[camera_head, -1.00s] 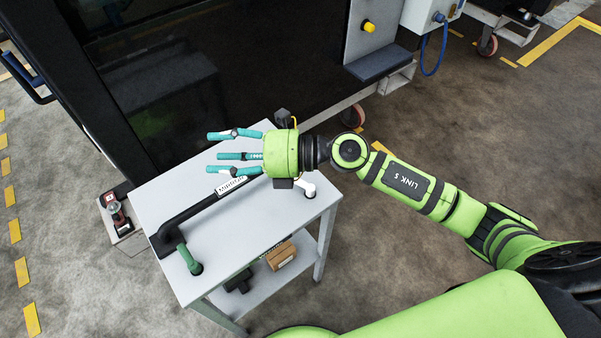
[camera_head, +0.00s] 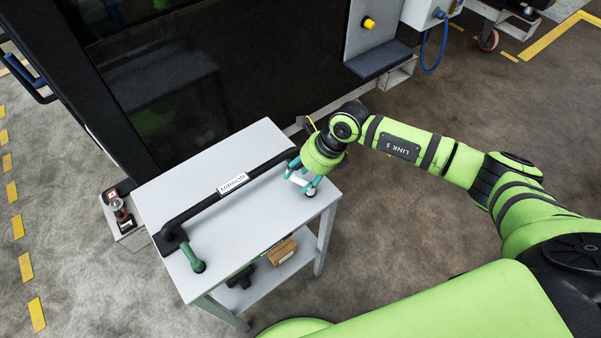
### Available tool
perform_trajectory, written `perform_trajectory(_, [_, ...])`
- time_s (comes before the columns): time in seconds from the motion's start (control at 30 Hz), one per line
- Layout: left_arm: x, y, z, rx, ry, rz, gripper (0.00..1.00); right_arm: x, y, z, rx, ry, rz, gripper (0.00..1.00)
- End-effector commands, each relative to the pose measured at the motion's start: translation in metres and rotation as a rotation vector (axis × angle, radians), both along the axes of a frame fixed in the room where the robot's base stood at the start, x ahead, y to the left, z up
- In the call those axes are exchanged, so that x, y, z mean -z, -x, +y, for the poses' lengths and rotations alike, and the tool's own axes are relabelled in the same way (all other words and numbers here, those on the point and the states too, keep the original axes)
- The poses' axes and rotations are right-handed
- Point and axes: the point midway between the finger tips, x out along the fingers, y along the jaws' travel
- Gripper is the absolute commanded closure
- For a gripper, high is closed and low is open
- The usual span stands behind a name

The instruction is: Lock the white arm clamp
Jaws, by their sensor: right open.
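The white arm clamp (camera_head: 299,178) is at the right end of the trolley top, partly hidden under my right gripper. My right gripper (camera_head: 304,182) points down over it with its teal fingers open around or beside the clamp; I cannot tell whether they touch it. A black mirror arm (camera_head: 205,205) with a white "MIRROR" label (camera_head: 233,184) lies across the trolley top, its right end reaching the gripper. My left gripper is not in view.
The grey trolley top (camera_head: 250,225) is otherwise clear. A lower shelf holds a brown box (camera_head: 282,252) and a black part (camera_head: 241,278). A red and black tool (camera_head: 121,211) sits on a small ledge at left. A dark cab panel (camera_head: 230,80) rises behind.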

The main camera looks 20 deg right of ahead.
Motion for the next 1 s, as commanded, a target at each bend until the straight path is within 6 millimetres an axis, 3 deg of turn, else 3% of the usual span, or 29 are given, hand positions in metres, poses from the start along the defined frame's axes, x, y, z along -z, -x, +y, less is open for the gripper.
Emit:
perform_trajectory(0.33, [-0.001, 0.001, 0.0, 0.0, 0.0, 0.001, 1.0, 0.007, 0.0, 0.003, -0.001, 0.0, 0.001, 0.5])
perform_trajectory(0.37, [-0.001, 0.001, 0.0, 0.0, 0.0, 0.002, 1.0, 0.007, 0.0, 0.003, -0.001, 0.0, 0.001, 0.58])
perform_trajectory(0.47, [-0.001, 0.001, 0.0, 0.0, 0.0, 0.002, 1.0, 0.007, 0.0, 0.003, -0.001, -0.001, 0.0, 0.98])
perform_trajectory(0.5, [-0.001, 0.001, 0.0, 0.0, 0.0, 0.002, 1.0, 0.006, 0.0, 0.003, -0.001, -0.001, 0.0, 1.0])
perform_trajectory(0.77, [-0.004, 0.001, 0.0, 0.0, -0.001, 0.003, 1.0, 0.006, -0.001, 0.002, 0.035, 0.0, 0.001, 1.0])
perform_trajectory(1.0, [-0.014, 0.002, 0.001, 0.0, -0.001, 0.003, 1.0, 0.005, -0.004, -0.003, 0.257, 0.0, 0.001, 1.0])
